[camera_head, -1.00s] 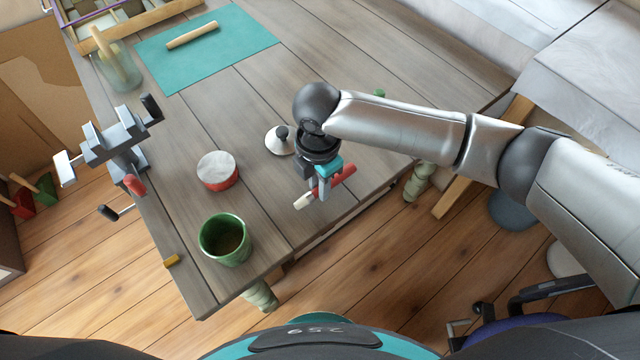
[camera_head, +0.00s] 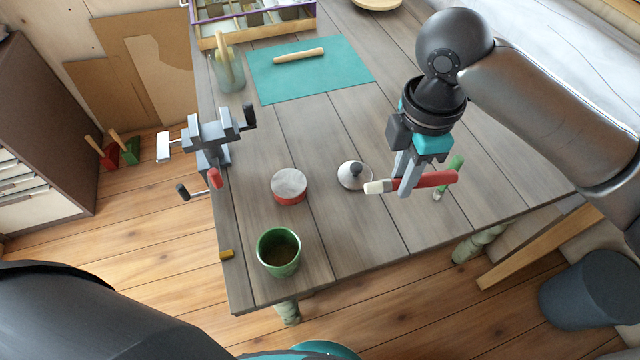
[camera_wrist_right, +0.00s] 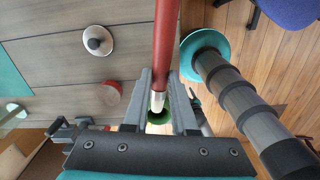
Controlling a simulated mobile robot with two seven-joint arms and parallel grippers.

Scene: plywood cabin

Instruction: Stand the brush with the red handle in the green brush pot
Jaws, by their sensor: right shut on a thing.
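The brush with the red handle (camera_head: 428,180) is held crosswise in my right gripper (camera_head: 404,188), above the right part of the table. In the head view its pale tip points left and the red handle points right. In the right wrist view the red handle (camera_wrist_right: 166,45) runs up from between the fingers (camera_wrist_right: 158,95). The green brush pot (camera_head: 279,252) stands upright near the table's front left corner, apart from the brush; its inside looks dark. In the wrist view part of the pot (camera_wrist_right: 160,118) shows beyond the fingers.
A red tin (camera_head: 289,187) and a knobbed lid (camera_head: 355,175) lie between pot and gripper. A green-handled brush (camera_head: 453,168) lies behind the gripper. A vise (camera_head: 211,143) sits at the left edge, a yellow block (camera_head: 226,255) left of the pot. A teal mat (camera_head: 340,75) lies farther back.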

